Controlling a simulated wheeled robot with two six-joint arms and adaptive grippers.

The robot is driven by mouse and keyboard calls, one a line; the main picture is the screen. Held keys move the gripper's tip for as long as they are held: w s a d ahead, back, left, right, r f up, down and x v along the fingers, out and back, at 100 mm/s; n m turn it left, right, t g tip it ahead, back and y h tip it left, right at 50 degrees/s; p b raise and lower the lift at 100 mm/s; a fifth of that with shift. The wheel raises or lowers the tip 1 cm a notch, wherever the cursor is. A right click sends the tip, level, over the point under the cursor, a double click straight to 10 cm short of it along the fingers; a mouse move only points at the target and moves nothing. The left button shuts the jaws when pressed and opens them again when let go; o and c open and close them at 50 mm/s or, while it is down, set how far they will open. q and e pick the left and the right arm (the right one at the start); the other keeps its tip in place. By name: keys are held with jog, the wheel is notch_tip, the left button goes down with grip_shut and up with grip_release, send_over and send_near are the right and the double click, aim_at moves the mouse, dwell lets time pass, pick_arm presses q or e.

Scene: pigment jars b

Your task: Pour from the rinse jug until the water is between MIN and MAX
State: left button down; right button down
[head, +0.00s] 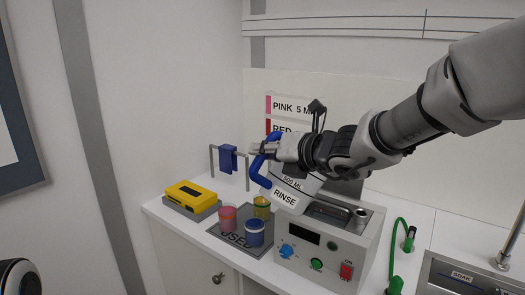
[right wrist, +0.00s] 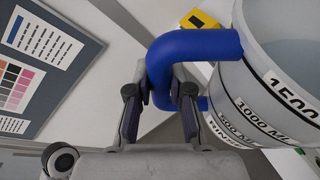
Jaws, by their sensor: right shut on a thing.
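The rinse jug (head: 285,196) is a whitish vessel with a blue handle, a RINSE label and volume marks. It is held tilted in the air over the grey bath unit (head: 318,250), partly hiding it. My right gripper (head: 264,148) is shut on the blue handle. In the right wrist view, the fingers of my right gripper (right wrist: 158,92) are on either side of the handle, and the jug (right wrist: 275,80) is at the right. A pale bluish area shows inside it; I cannot tell the water level. The bath's MIN and MAX marks are not visible. My left gripper is not in view.
Pink (head: 228,218), yellow (head: 262,207) and blue (head: 255,233) jars stand on a grey USED mat left of the bath. A yellow-topped box (head: 191,196) and a rack with a blue cloth (head: 228,159) are farther left. A green hose (head: 397,250) and SOAK basin (head: 460,275) are right.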

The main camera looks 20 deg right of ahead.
aim_at(277, 138)
jog(key=shift+w+d+r+m+p, duration=0.1)
jog(key=shift+d+r+m+p, duration=0.2)
jog(key=shift+r+p, duration=0.3)
jog(key=shift+w+d+r+m+y+p, duration=0.25)
jog(key=shift+d+r+m+y+p, duration=0.5)
jog(key=shift+p, duration=0.45)
jog(key=shift+d+f, duration=0.2)
jog(key=shift+a, duration=0.1)
jog(key=shift+d+r+m, duration=0.3)
jog(key=shift+d+m, duration=0.05)
jog(key=shift+w+d+r+m+y+p, duration=0.15)
jog(key=shift+w+d+m+y+p, duration=0.1)
jog(key=shift+d+m+p, duration=0.35)
dwell(2.4)
jog(key=shift+d+p, duration=0.3)
jog(key=shift+d, duration=0.05)
dwell(0.6)
dwell(0.8)
